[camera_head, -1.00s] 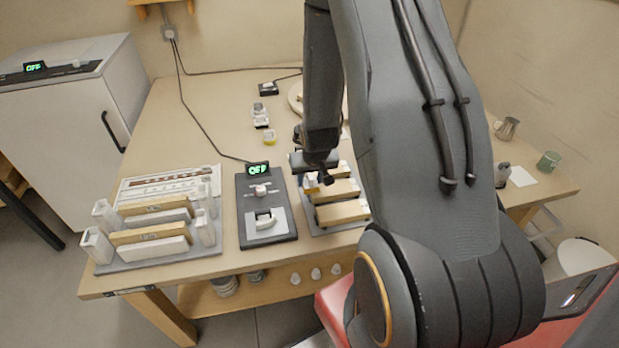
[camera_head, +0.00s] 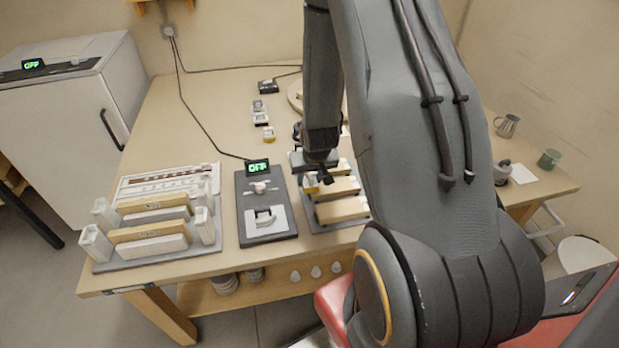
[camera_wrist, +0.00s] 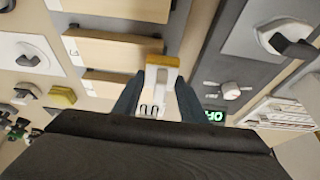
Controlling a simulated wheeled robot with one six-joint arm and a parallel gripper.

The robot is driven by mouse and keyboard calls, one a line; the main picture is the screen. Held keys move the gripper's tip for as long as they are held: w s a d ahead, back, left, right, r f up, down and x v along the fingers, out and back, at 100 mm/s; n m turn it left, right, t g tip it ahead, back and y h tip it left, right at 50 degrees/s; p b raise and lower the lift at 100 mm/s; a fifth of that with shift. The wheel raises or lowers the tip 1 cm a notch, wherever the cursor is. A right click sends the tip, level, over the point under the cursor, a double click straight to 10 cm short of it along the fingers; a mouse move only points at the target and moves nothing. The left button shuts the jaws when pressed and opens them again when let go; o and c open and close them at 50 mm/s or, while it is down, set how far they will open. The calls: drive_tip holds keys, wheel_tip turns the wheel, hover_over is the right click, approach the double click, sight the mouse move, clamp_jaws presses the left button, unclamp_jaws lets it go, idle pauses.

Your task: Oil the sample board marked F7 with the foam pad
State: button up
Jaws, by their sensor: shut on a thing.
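My gripper (camera_wrist: 156,98) is shut on the white handle of the foam pad (camera_wrist: 161,61), whose yellow foam edge shows at the far end. In the head view my gripper (camera_head: 322,176) and the pad (camera_head: 311,184) are over the left end of the right-hand tray. Light wooden boards (camera_head: 343,209) lie in that tray, and they also show in the wrist view (camera_wrist: 112,48), left of the pad. I cannot tell whether the pad touches a board. More boards (camera_head: 148,233) stand in the left rack. No F7 mark is readable; the left rack's board markings are too small to read.
A dark device (camera_head: 266,212) with a green OFF display stands between rack and tray. A white cabinet (camera_head: 75,120) is at the left. Small containers (camera_head: 262,118) stand behind. Mugs (camera_head: 507,125) are at the far right. The table's middle left is clear.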

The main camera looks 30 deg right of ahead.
drive_tip(key=shift+f+b, duration=0.35)
drive_tip(key=shift+f, duration=0.2)
drive_tip(key=shift+s+d+r+p, duration=0.1)
drive_tip(key=shift+s+d+p, duration=0.15)
drive_tip(key=shift+d, duration=0.6)
drive_tip(key=shift+s+d+r+p, duration=0.1)
drive_tip(key=shift+s+d+p, duration=0.15)
drive_tip(key=shift+d, duration=0.55)
drive_tip(key=shift+s+d+f+p, duration=0.1)
drive_tip(key=shift+s+d+p, duration=0.3)
drive_tip(key=shift+d, duration=0.75)
drive_tip(key=shift+s+d+f+p, duration=0.1)
drive_tip(key=shift+s+d+p, duration=0.25)
drive_tip(key=shift+d, duration=0.8)
drive_tip(key=shift+s+d+f+p, duration=0.1)
drive_tip(key=shift+s+d+p, duration=0.25)
drive_tip(key=shift+d, duration=0.8)
drive_tip(key=shift+s+d+r+p, duration=0.1)
drive_tip(key=shift+s+d+p, duration=0.15)
drive_tip(key=shift+d+p, duration=0.45)
drive_tip(key=shift+s+d+r+p, duration=0.15)
drive_tip(key=shift+d+p, duration=0.25)
drive_tip(key=shift+d, duration=0.6)
drive_tip(key=shift+w+a+f+b, duration=0.1)
drive_tip(key=shift+w+a+b, duration=0.2)
drive_tip(key=shift+a, duration=0.6)
drive_tip(key=shift+w+a+b, duration=0.25)
drive_tip(key=shift+a, duration=0.6)
